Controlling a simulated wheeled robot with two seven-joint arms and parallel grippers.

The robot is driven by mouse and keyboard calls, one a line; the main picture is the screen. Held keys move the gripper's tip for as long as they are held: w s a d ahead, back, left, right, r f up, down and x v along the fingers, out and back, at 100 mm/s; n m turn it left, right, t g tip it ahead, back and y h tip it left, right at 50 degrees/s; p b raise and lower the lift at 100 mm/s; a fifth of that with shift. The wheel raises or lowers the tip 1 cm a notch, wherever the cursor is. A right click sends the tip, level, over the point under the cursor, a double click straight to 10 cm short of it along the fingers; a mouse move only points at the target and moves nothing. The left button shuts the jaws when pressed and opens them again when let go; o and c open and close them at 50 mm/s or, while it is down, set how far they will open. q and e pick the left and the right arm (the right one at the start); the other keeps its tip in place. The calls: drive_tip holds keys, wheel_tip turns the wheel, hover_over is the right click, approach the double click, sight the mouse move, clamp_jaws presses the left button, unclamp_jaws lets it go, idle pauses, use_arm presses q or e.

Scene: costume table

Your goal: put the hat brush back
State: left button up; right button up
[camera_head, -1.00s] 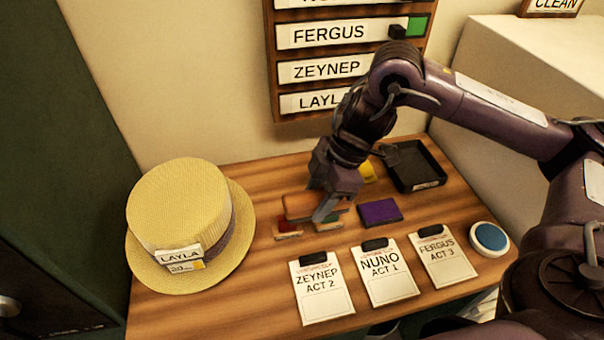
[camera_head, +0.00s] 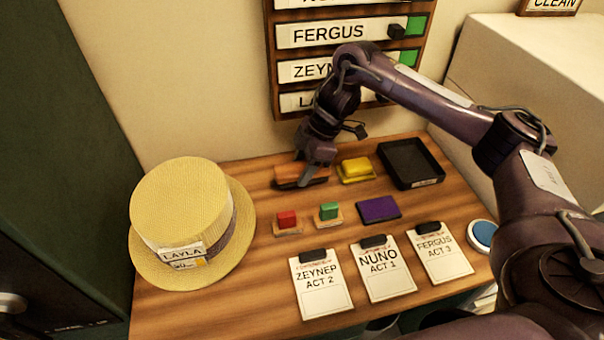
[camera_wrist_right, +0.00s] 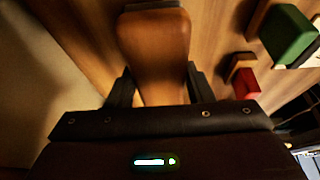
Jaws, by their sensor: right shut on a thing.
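The hat brush (camera_head: 290,175) has a brown wooden back and is low over or on the back of the table, left of a yellow block; I cannot tell whether it touches the tabletop. My right gripper (camera_head: 312,176) is shut on it. In the right wrist view the brush's wooden back (camera_wrist_right: 155,45) lies between the two fingers (camera_wrist_right: 158,88). Its bristle side is mostly hidden. My left gripper is not in view.
A straw hat (camera_head: 185,215) tagged LAYLA stands at left. Red (camera_head: 287,219), green (camera_head: 329,211) and yellow (camera_head: 356,168) blocks, a purple pad (camera_head: 379,209), a black tray (camera_head: 410,163), several cards and a blue disc (camera_head: 483,234) share the table (camera_head: 250,290). A name board (camera_head: 330,50) hangs behind.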

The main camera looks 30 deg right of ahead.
drive_tip(key=shift+f, duration=0.95)
drive_tip(key=shift+w+f, duration=0.25)
drive_tip(key=shift+f, duration=0.1)
drive_tip(key=shift+s, duration=0.1)
drive_tip(key=o, duration=0.9)
drive_tip(key=shift+f, duration=0.1)
